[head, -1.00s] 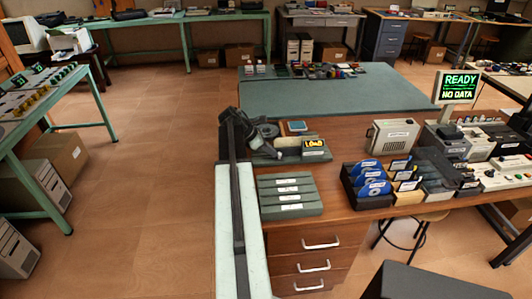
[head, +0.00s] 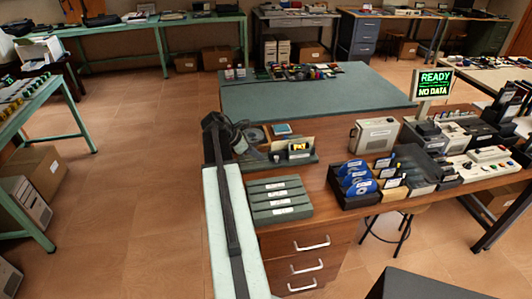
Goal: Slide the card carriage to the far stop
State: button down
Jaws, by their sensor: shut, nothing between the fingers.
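A low dark unit with a small lit yellow display (head: 299,147) stands at the left end of the wooden desk in the head view. A beige card-like piece (head: 279,145) lies at its back; I cannot make out the card carriage or its stops clearly. My arm rises along the desk's left side, and my gripper (head: 241,145) is at the left end of this unit, shut and empty. Its dark parts hide that end, and I cannot tell whether it touches the carriage. A green sign (head: 434,83) reads READY, NO DATA.
Grey-green stacked cases (head: 278,202) stand in front of the unit. A dark rack of blue discs (head: 352,199) and a beige box (head: 374,135) are to the right. The floor at left is open.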

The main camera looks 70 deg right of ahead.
jog(key=p+v, duration=0.4)
jog(key=v, duration=0.4)
jog(key=shift+r, duration=0.15)
